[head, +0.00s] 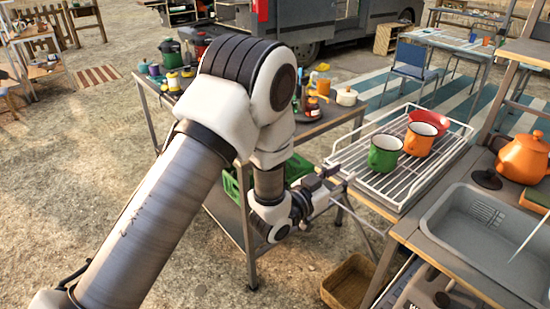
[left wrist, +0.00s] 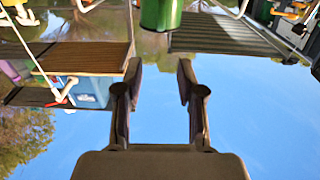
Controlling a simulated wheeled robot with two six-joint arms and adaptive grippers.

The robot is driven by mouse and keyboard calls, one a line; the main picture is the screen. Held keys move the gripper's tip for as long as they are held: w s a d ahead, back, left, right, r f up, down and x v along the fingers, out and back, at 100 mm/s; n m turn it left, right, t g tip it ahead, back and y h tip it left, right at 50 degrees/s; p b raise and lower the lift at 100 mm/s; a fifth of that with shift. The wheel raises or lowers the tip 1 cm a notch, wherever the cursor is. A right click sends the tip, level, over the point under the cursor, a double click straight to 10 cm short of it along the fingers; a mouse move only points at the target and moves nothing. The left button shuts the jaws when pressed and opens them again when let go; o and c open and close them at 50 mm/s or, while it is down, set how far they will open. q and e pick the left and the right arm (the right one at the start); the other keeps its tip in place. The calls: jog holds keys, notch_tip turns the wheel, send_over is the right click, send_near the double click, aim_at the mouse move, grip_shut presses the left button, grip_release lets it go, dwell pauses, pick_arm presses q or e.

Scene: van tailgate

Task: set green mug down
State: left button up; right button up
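A green mug (head: 384,154) stands upright on the white wire dish rack (head: 372,184), with an orange mug (head: 419,139) beside it and a red bowl (head: 440,119) behind. My left gripper (head: 338,183) is low at the rack's left side, apart from the green mug. In the left wrist view my left gripper (left wrist: 160,78) has its two fingers spread with nothing between them. The green mug (left wrist: 160,14) is at that view's top edge, beyond the fingertips and cut off by the frame. My right gripper is not in view.
A grey sink (head: 480,235) and an orange teapot (head: 525,156) are right of the rack. A side table at left holds bottles and a white pot (head: 346,97). A green crate (head: 298,168) sits behind my arm, and a wicker basket (head: 347,282) lies below.

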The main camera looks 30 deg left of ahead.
pick_arm(q)
jog(key=s+a+f+n+g+y, duration=0.2)
jog(key=s+a+f+g+y, duration=0.15)
jog(key=s+f, duration=0.6)
jog(key=s+a+f+n+g+y, duration=0.15)
jog(key=s+f+g, duration=0.35)
jog(key=f, duration=0.9)
jog(key=s+a+f+g, duration=0.1)
jog(key=s+f+g, duration=0.2)
jog(key=s, duration=0.4)
jog(key=s+a+f+g+y, duration=0.1)
jog(key=s+f+g, duration=0.1)
jog(key=s, duration=0.6)
jog(key=s+a+f+n+g, duration=0.1)
jog(key=s+a+f+g, duration=0.1)
jog(key=s, duration=0.5)
notch_tip(320, 180, down, 2)
jog(key=shift+s+f+g+y, duration=0.2)
jog(key=shift+g+y, duration=0.1)
jog(key=shift+g, duration=0.55)
